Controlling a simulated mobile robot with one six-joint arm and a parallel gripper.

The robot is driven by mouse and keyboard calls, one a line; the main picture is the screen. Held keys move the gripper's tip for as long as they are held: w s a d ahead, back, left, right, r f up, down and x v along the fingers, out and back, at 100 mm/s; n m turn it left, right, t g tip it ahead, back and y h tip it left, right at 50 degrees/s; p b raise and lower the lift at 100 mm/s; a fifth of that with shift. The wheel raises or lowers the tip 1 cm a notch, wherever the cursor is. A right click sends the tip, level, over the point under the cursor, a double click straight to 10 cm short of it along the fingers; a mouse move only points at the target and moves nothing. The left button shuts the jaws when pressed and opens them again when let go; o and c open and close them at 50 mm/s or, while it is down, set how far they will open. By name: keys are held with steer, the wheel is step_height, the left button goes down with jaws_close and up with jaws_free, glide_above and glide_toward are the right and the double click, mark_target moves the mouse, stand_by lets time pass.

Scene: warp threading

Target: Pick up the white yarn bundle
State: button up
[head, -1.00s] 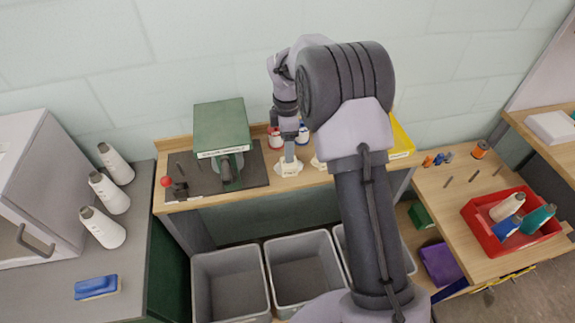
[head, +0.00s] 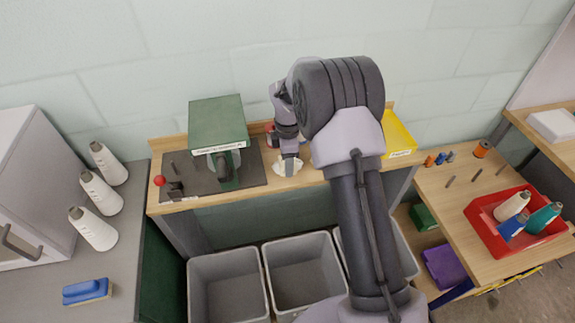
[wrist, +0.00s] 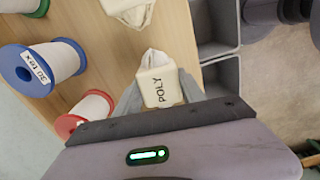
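A white yarn bundle (wrist: 160,82) with a POLY label sits on the wooden bench in the wrist view. It also shows in the head view (head: 281,169), partly covered by my gripper. My gripper (head: 290,165) is down at the bundle. In the wrist view my gripper's fingers (wrist: 158,95) flank it on both sides, close against it. I cannot tell whether they press on it. A second pale bundle (wrist: 128,10) lies further along the bench in the wrist view. In the head view my arm hides most of that area.
A blue-flanged spool (wrist: 43,68) and a red-flanged spool (wrist: 84,112) stand left of the bundle in the wrist view. A green boxy device (head: 217,120) on a dark mat is left of my gripper. Grey bins (head: 229,285) stand below the bench's front edge.

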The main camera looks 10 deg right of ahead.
steer(key=shift+c, duration=1.3)
steer(key=shift+r, duration=0.1)
